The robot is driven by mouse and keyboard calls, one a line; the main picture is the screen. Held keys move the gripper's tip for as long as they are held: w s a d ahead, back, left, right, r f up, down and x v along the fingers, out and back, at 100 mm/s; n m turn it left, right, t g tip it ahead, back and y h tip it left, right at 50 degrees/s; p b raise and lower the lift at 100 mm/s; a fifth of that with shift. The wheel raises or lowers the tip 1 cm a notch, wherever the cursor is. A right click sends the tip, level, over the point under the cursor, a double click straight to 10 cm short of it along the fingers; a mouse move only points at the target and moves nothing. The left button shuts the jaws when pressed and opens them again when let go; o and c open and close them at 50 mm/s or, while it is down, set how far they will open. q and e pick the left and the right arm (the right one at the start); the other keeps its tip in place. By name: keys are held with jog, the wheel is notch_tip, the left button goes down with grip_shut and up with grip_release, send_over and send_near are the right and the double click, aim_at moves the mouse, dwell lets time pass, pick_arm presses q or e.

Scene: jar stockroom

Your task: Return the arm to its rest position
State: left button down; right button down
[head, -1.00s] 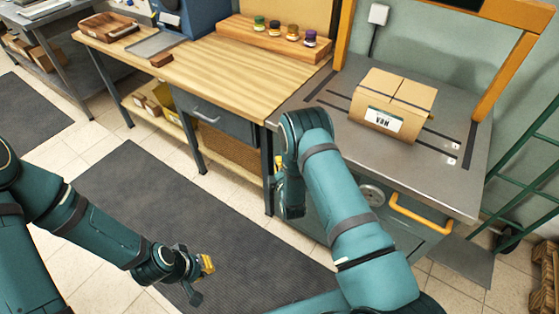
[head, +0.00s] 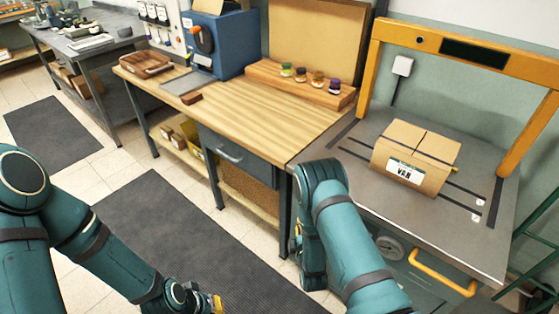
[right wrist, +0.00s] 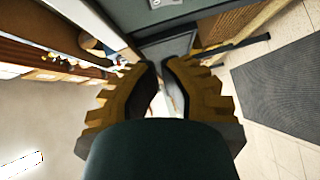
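My right arm bends at the front edge of the grey packing bench (head: 345,150), its upper link rising from the bottom of the head view. The right gripper hangs below, mostly hidden by the arm. In the right wrist view my right gripper (right wrist: 160,75) has yellow ribbed fingers with a narrow gap between them and nothing held. My left arm reaches in from the left, low over the dark floor mat (head: 165,225). The left gripper (head: 212,303) is cut by the bottom edge, so its opening does not show.
A cardboard box (head: 415,160) labelled VAN sits on the packing bench under an orange frame (head: 379,60). The wooden workbench (head: 240,105) holds a rack (head: 300,85) with several small jars, a brown tray (head: 146,64) and a blue machine (head: 215,45). The aisle floor is open.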

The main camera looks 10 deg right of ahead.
jog(key=s+a+r+m+g+y, duration=0.1)
jog(key=s+a+m+g+y, duration=0.2)
jog(key=s, duration=0.8)
jog(key=s+a+r+m+g+y, duration=0.1)
jog(key=s+a+m+g+y, duration=0.1)
jog(key=s+a+m+g, duration=0.5)
jog(key=s+m+g, duration=0.4)
jog(key=m, duration=0.2)
jog(key=shift+r+m+g+y, duration=0.35)
jog(key=shift+m+g+y, duration=0.05)
jog(key=shift+s, duration=0.1)
